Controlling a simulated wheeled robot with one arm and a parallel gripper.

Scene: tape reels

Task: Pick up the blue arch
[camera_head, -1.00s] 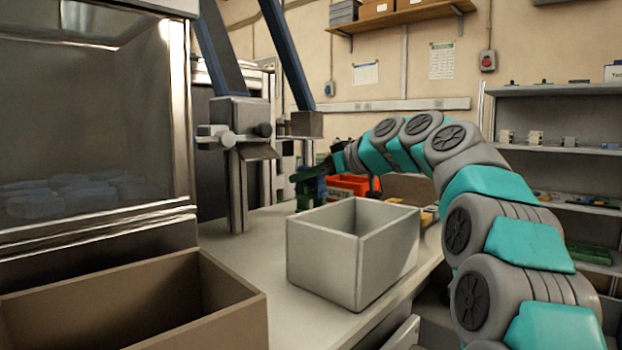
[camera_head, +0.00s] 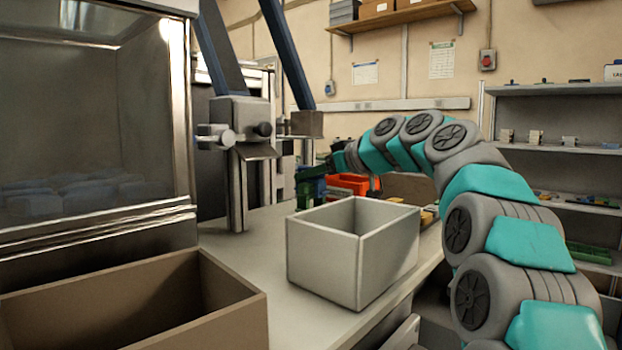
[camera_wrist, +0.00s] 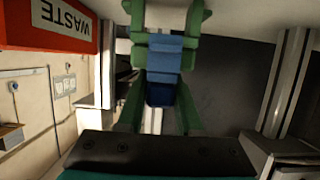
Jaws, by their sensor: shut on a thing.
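The blue arch (camera_wrist: 165,58) is between the green fingers of my gripper (camera_wrist: 164,46) in the wrist view, with a lighter blue face and a darker blue part nearer the palm. The fingers are shut on it. In the head view my gripper (camera_head: 311,186) is small and far off, behind the pale grey open box, with a bit of blue between green parts. I cannot tell there how high it is above the bench.
The pale grey box (camera_head: 322,255) stands on the bench (camera_head: 250,275). A brown box (camera_head: 235,318) is at front left. A metal post (camera_head: 237,190) stands left.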

